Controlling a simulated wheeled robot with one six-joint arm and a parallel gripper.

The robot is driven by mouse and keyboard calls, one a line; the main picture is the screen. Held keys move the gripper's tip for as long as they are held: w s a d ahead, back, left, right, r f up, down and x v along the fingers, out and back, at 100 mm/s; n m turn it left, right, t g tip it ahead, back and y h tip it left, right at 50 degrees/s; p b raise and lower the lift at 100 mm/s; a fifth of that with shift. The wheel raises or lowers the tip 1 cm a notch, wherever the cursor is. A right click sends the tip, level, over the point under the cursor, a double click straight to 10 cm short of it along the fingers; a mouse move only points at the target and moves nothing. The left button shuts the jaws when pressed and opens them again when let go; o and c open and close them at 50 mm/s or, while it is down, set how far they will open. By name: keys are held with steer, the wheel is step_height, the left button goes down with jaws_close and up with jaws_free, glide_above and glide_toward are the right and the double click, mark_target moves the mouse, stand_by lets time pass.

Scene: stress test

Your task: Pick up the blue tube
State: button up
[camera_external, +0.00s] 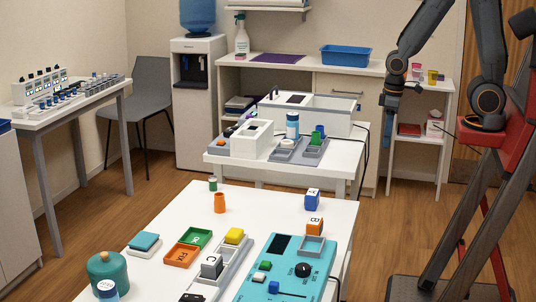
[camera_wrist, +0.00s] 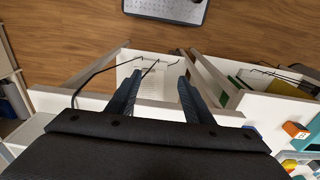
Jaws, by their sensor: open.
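I cannot tell for sure which thing is the blue tube. A small blue cylinder (camera_external: 316,138) stands in a grey tray on the middle bench in the external view, beside a green piece (camera_external: 320,129). A blue and white bottle (camera_external: 292,125) stands just left of it, and another blue-capped bottle (camera_external: 108,291) is at the bottom left. My gripper (camera_external: 391,125) hangs pointing down, right of the middle bench and apart from these things. In the wrist view my gripper (camera_wrist: 156,88) is open and empty, with a white surface and dark cables beyond its fingers.
The front white table (camera_external: 180,214) holds coloured trays, blocks and a teal device (camera_external: 290,272). A side table (camera_external: 80,112) at left carries several small vials. A blue bin (camera_external: 345,55) is on the back counter. Floor is clear between the middle bench and my base.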

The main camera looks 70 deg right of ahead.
mark_target(320, 126)
steer(key=w+r+m+p, duration=0.1)
steer(key=w+m, duration=0.2)
steer(key=w, duration=0.1)
steer(key=w+r+m+y+p, duration=0.1)
steer(key=w+r+m, duration=0.1)
steer(key=w+m, duration=0.1)
steer(key=w+r+m+p, duration=0.1)
steer(key=w+m, duration=0.1)
steer(key=w, duration=0.2)
steer(key=shift+w+d+r+m+g+y, duration=0.15)
steer(key=shift+w+d+m+g+y, duration=0.15)
steer(key=shift+w+m, duration=0.1)
steer(key=w+m+y+p, duration=0.1)
steer(key=w+m, duration=0.2)
steer(key=w, duration=0.1)
steer(key=w+r+m+y+p, duration=0.1)
steer(key=w+m, duration=0.2)
steer(key=w+m+y+p, duration=0.1)
steer(key=w+m, duration=0.2)
steer(key=w, duration=0.1)
steer(key=shift+w+r, duration=0.35)
steer(key=shift+r, duration=0.05)
steer(key=f, duration=0.1)
steer(key=f+p, duration=0.1)
steer(key=f, duration=0.1)
steer(key=f+p, duration=0.1)
steer(key=shift+a+f, duration=0.3)
steer(key=shift+a, duration=0.05)
steer(key=shift+a+f, duration=0.2)
steer(key=shift+f, duration=0.35)
